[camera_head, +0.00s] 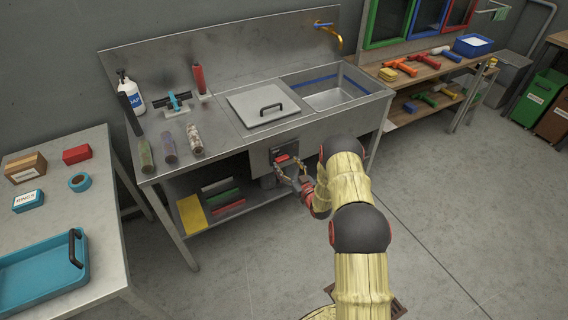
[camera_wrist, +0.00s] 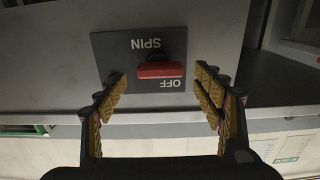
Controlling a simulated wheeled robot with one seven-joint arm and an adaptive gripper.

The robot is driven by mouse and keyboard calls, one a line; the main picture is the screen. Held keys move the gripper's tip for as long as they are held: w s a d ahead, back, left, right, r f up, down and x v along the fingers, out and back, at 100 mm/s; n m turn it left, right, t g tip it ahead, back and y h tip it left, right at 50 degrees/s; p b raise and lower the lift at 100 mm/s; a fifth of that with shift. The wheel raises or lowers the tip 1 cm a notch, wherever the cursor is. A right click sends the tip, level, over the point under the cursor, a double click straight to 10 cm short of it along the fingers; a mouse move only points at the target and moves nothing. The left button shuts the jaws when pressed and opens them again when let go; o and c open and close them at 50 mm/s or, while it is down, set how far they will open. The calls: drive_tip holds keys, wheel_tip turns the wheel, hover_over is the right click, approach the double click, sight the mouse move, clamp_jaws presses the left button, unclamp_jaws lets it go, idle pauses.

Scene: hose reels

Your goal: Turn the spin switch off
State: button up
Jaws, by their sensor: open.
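The spin switch is a red bar-shaped knob (camera_wrist: 160,70) on a dark plate (camera_wrist: 112,56) on the front of the steel sink unit. In the wrist view the plate appears upside down, with SPIN on one side of the knob and OFF on the other. The red bar lies crosswise, close to the OFF label. In the head view the knob (camera_head: 282,158) shows small on the unit's front panel. My gripper (camera_wrist: 164,90) is open, its two padded fingers on either side of the knob and apart from it. In the head view my gripper (camera_head: 288,174) is just in front of the panel.
The sink unit (camera_head: 235,145) has a lidded basin (camera_head: 250,98), an open basin (camera_head: 326,97) and a lower shelf with coloured items. A table with a blue tray (camera_head: 40,275) stands at left. The floor at right (camera_head: 465,215) is clear.

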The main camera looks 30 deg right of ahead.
sight(281, 158)
drive_tip(key=shift+w, duration=1.3)
drive_tip(key=shift+c, duration=0.9)
drive_tip(key=c, duration=1)
